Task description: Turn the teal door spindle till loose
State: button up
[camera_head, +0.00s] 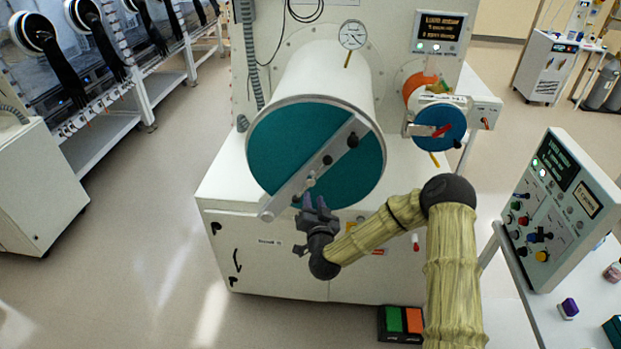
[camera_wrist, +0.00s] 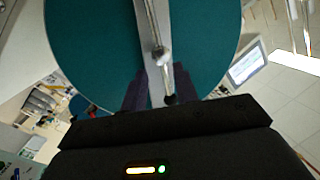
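The large teal round door (camera_head: 270,150) closes the front of a white cylinder. A grey metal bar (camera_head: 278,204) crosses it diagonally. The spindle (camera_head: 311,181) sits on this bar, with a thin handle rod that has dark knobs at its ends. My gripper (camera_head: 306,204) is in front of the lower door edge, by the rod's lower end. In the wrist view, the fingers of my gripper (camera_wrist: 158,92) stand apart, on either side of the bar and rod. The spindle hub (camera_wrist: 161,55) is just beyond them. Contact with the rod cannot be told.
A smaller cylinder with a blue round door (camera_head: 440,127) is to the right. A pressure gauge (camera_head: 352,35) stands on top of the large cylinder. A control panel (camera_head: 556,210) is at right. A green and orange pedal box (camera_head: 403,322) lies on the floor.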

aim_at(311, 183)
jog(key=w+p, duration=0.1)
jog(key=w, duration=0.2)
jog(key=w+a+p, duration=0.1)
jog(key=w, duration=0.1)
jog(key=w+p, duration=0.1)
jog(key=w, duration=0.2)
jog(key=shift+w+a, duration=0.35)
grip_shut()
